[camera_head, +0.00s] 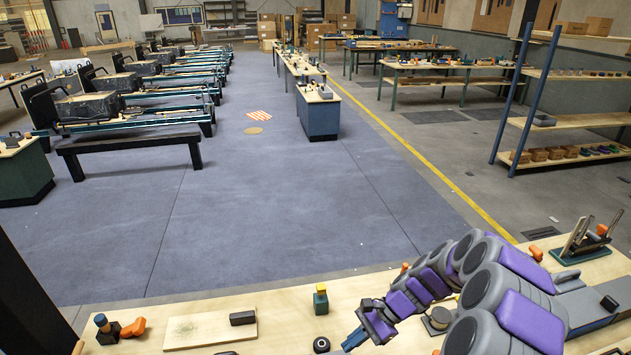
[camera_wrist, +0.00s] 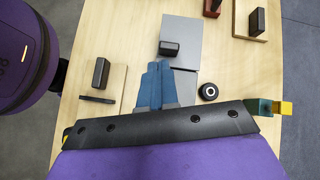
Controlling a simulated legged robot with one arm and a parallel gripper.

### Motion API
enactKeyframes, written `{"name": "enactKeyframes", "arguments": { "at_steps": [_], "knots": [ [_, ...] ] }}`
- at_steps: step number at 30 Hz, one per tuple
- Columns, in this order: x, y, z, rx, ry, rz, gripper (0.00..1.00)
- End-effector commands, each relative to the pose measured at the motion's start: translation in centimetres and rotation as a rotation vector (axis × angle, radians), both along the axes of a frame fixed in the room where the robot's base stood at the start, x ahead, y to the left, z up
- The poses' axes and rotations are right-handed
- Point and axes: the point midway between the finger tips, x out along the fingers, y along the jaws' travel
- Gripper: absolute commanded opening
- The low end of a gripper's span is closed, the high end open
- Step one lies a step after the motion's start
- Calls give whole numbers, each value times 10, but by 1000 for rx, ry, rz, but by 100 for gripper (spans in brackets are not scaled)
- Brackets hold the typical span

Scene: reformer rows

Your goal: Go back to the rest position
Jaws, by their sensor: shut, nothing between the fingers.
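My gripper (camera_head: 355,340) hangs low over the wooden workbench (camera_head: 275,308) at the bottom of the head view. My arm, in grey and purple, bends down to it from the right. In the wrist view, the blue fingers of my gripper (camera_wrist: 153,85) are together with nothing between them. They point toward a grey plate (camera_wrist: 195,45) that bears a small black block (camera_wrist: 168,48). I cannot tell how far above the bench the fingertips are.
A black round piece (camera_head: 321,344) and a green block with a yellow top (camera_head: 321,299) stand near my gripper. A board with a black block (camera_head: 242,318) and an orange piece (camera_head: 133,327) lie to the left. Open blue floor (camera_head: 290,210) stretches beyond the bench.

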Motion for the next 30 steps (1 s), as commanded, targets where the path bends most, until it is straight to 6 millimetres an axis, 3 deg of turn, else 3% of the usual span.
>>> {"name": "enactKeyframes", "arguments": {
  "at_steps": [3,12,21,30],
  "knots": [
    [-17,14,34,-11,-76,117,0],
    [-76,30,96,-72,-236,396,0],
    [-147,23,134,-178,-355,642,0],
    [-217,-3,151,-314,-439,843,0]
  ]
}}
